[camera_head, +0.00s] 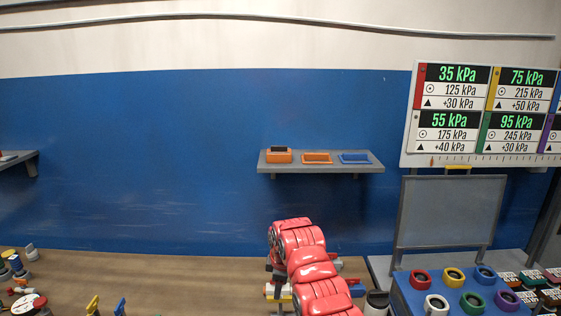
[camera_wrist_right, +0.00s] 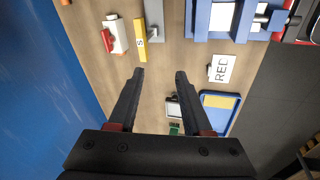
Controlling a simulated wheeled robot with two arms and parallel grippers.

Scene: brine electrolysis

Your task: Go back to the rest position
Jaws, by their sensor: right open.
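My right gripper (camera_wrist_right: 160,76) is open in the right wrist view, with its two dark fingers apart and nothing between them. Its fingers point over a wooden bench top (camera_wrist_right: 160,55). In the head view my red right arm rises over the bench (camera_head: 180,285) at the middle right and hides part of what stands behind it. My left gripper is in neither view.
A blue rack (camera_head: 400,284) with several coloured rings stands right of my arm, beside a grey framed panel (camera_head: 450,212). A wall shelf (camera_head: 320,168) holds small trays.

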